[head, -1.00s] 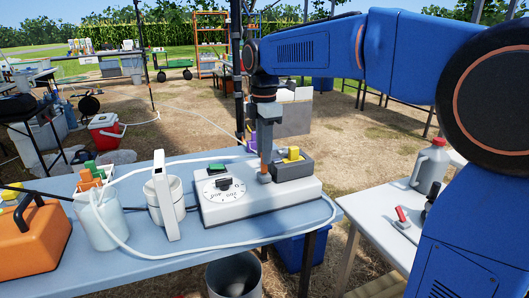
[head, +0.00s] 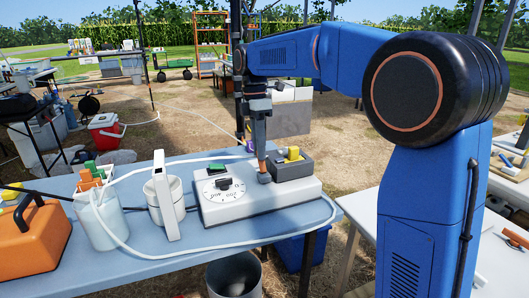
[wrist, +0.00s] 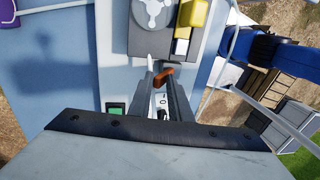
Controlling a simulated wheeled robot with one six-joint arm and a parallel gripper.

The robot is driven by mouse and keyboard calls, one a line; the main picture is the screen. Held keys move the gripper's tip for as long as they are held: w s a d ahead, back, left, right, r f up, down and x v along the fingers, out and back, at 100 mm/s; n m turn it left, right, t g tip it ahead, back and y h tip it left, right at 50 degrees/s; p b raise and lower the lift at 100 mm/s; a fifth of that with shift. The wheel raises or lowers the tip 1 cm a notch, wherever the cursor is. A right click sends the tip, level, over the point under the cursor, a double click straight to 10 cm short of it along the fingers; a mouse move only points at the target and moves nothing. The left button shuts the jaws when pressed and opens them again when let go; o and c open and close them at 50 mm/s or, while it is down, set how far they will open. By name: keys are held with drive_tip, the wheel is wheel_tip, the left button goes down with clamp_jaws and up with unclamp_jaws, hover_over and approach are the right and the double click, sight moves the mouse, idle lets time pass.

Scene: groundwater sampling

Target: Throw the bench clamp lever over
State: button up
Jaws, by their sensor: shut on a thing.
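A short orange-brown lever (wrist: 163,77) lies between the fingertips of my gripper (wrist: 162,74) in the wrist view. In the head view the lever (head: 262,164) rises from a small dark grey base at the right part of the pale dial box (head: 240,205). My gripper (head: 259,146) points down over it from behind and is shut on it. The fingers hide part of the lever, and its exact contact is too small to tell.
A dark grey block (head: 292,168) with a yellow top stands just right of the lever. A white hose (head: 285,236) loops around the box.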

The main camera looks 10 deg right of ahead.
drive_tip(key=shift+w, duration=0.15)
drive_tip(key=shift+o, duration=0.6)
drive_tip(key=shift+w+a+f+g, duration=0.25)
drive_tip(key=shift+w+f+g, duration=0.65)
drive_tip(key=shift+w+f, duration=0.2)
drive_tip(key=shift+o, duration=0.3)
drive_tip(key=o, duration=0.5)
drive_tip(key=shift+w+f, duration=0.1)
drive_tip(key=shift+o, duration=0.2)
